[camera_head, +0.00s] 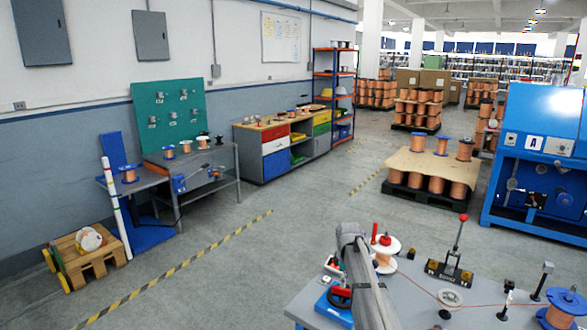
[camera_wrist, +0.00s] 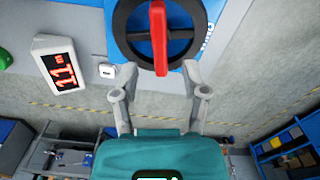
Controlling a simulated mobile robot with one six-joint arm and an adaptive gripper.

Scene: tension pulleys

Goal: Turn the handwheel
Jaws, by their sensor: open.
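The handwheel (camera_wrist: 128,12) is a black ring with spokes, at the top of the wrist view, cut off by the frame edge. A red bar (camera_wrist: 158,38) crosses it upright and reaches its lower rim. The wheel sits on a blue body (camera_wrist: 190,47). My gripper (camera_wrist: 160,76) is open, with its grey fingertips on either side of the lower rim and the end of the red bar. Nothing is clamped; contact cannot be told. In the head view the wheel (camera_head: 340,298) shows at the front table's left end, beside my grey arm. My gripper is not clearly visible there.
A tilted white box with red digits (camera_wrist: 62,64) stands left of the wheel. On the table (camera_head: 410,302), right of my arm, are a spool with a red post (camera_head: 385,246), a red-knobbed lever (camera_head: 461,230) and a copper spool (camera_head: 562,308).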

